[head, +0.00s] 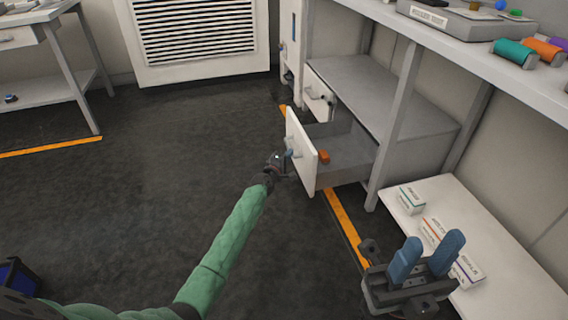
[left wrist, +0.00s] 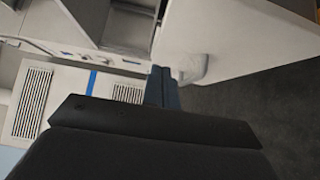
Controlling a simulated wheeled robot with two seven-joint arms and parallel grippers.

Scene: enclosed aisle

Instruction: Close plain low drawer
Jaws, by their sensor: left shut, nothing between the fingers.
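The low drawer with a plain white front (head: 300,150) is pulled out from under the grey bench, and its grey inside shows. A small orange object (head: 323,157) lies in it. My left gripper (head: 287,155) is at the outer face of this front, by its handle. In the left wrist view, its blue fingers (left wrist: 161,87) are shut together and empty, beside the pale handle (left wrist: 193,68) on the white front (left wrist: 235,45). I cannot tell whether they touch. My right gripper (head: 426,258) is open and empty at the lower right, away from the drawer.
Another white drawer front (head: 318,96) is farther back along the bench. Several white boxes (head: 437,230) lie on a low shelf (head: 510,250) at right. A grey post (head: 395,125) stands beside the open drawer. The dark floor (head: 150,150) at left is clear.

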